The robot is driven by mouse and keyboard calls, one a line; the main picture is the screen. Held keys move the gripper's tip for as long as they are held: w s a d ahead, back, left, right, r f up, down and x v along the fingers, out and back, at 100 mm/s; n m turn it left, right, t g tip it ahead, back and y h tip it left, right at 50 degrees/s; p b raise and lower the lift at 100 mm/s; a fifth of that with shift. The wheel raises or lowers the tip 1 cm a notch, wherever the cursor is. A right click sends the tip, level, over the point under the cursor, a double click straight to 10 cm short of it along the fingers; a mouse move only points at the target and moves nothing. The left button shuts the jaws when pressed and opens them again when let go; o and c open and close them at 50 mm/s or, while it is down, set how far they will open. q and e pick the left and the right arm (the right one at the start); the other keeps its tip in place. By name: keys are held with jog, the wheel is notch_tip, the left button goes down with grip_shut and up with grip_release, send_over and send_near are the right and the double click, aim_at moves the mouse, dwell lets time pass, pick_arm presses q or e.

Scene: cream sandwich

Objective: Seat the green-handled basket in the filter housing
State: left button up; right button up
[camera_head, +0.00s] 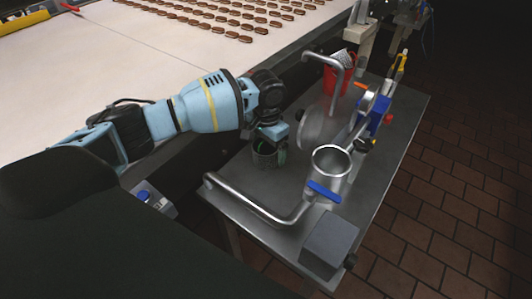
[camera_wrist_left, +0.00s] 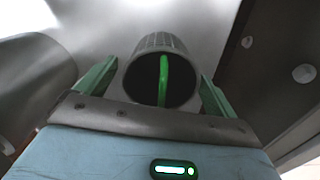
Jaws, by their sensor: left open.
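The basket (camera_head: 263,157) is a dark mesh cylinder standing on the metal table, left of the housing. In the left wrist view the basket (camera_wrist_left: 158,43) shows its open mouth, with a green bar handle (camera_wrist_left: 163,78) across it. My left gripper (camera_head: 276,143) is at the basket's top and partly hides it. Its green fingers (camera_wrist_left: 158,70) are spread on either side of the basket, with gaps visible. The filter housing (camera_head: 332,160) is an open-topped steel cylinder on the table, right of the gripper. Its inside looks empty. My right gripper is not in view.
A bent steel pipe (camera_head: 250,205) runs along the table's front left, near the blue valve handle (camera_head: 324,191). A round steel lid (camera_head: 315,128) stands behind the housing. A red container (camera_head: 337,82) is at the back. A grey box (camera_head: 330,241) sits at the front.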

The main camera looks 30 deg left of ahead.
aim_at(267, 146)
pick_arm(q)
jog(key=shift+c, duration=0.4)
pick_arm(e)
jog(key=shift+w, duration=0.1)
pick_arm(q)
jog(key=c, duration=1)
jog(key=shift+r, duration=0.1)
jog(key=shift+c, duration=0.2)
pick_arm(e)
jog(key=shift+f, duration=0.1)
pick_arm(q)
notch_tip(267, 146, up, 18)
jog(key=p, duration=0.1)
jog(key=shift+p, duration=0.4)
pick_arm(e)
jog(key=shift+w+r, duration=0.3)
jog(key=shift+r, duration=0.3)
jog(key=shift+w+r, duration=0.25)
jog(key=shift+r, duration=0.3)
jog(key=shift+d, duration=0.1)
